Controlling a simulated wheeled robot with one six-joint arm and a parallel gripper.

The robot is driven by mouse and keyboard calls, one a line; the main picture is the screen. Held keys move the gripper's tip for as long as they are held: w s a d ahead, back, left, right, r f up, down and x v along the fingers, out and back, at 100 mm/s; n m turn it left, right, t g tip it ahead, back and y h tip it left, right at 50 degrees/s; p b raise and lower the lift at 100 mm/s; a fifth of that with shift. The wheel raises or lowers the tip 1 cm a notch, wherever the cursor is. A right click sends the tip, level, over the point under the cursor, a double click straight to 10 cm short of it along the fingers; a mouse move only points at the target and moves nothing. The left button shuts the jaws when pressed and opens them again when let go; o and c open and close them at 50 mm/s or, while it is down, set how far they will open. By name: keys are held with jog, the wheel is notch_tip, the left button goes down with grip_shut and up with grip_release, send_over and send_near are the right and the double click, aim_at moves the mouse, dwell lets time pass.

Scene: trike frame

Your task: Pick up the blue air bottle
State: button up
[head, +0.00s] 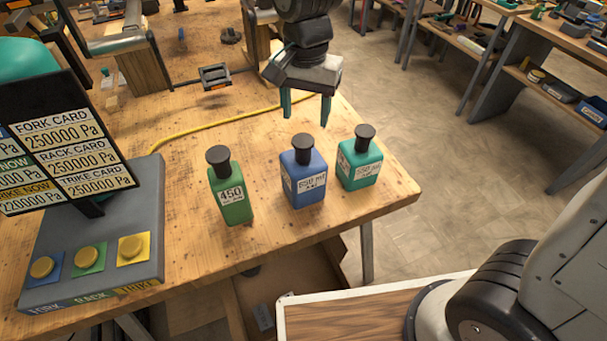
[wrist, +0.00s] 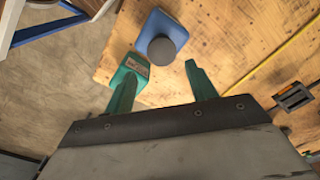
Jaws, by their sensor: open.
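The blue air bottle (head: 304,180) stands upright on the wooden table, with a black cap and a white label. It is the middle one of a row of three. My gripper (head: 306,112) is open and empty, with its green fingers pointing down, above and behind the bottle in the head view. In the wrist view the blue bottle (wrist: 151,30) and its dark round cap lie just ahead of my open gripper (wrist: 160,76), roughly between the finger lines. The fingers do not appear to touch it.
A green bottle (head: 231,193) stands left of the blue one, and a teal bottle (head: 359,166) stands close on its right, near the table edge. A yellow cable (head: 205,130) runs behind. A grey button console (head: 95,245) with a pressure sign fills the left.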

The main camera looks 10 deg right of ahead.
aim_at(303, 140)
jog(key=shift+w+a+f, duration=0.1)
jog(key=shift+a+f, duration=0.25)
jog(key=shift+f, duration=0.1)
notch_tip(303, 140, down, 7)
jog(key=shift+d+f, duration=0.1)
jog(key=shift+f, duration=0.1)
grip_shut()
